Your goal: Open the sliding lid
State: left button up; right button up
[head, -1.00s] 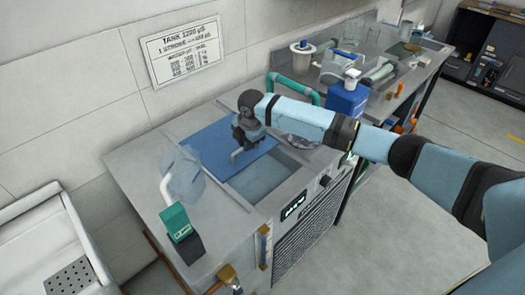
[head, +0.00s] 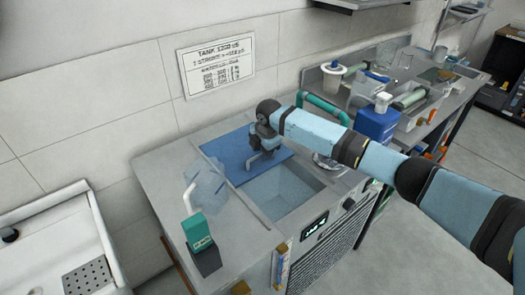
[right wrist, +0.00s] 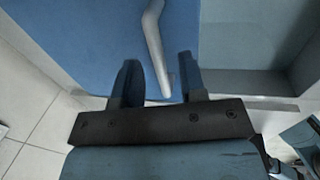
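The sliding lid (head: 235,150) is a flat blue panel on top of the steel tank unit, on its wall side. A pale grey bar handle (right wrist: 154,40) stands on the lid. The tank opening (head: 283,190) beside the lid is partly uncovered, with pale blue inside. My right gripper (right wrist: 160,80) is over the lid at the handle; it also shows in the head view (head: 262,145). Its two dark fingers are apart, with the handle's end between them and a gap seen on each side. Contact with the handle cannot be told. My left gripper is out of view.
A green-and-dark device (head: 198,230) and a clear container (head: 205,182) stand on the counter left of the opening. A blue jug (head: 376,122) and a green pipe (head: 325,105) are to the right. The wall with a sign (head: 215,67) is behind.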

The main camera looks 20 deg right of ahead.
jog(key=shift+r, duration=0.1)
notch_tip(320, 180, up, 13)
jog(key=s, duration=0.2)
jog(key=shift+s+d+r, duration=0.2)
jog(key=shift+s+d, duration=0.1)
jog(key=shift+d, duration=0.15)
jog(key=shift+f, duration=0.15)
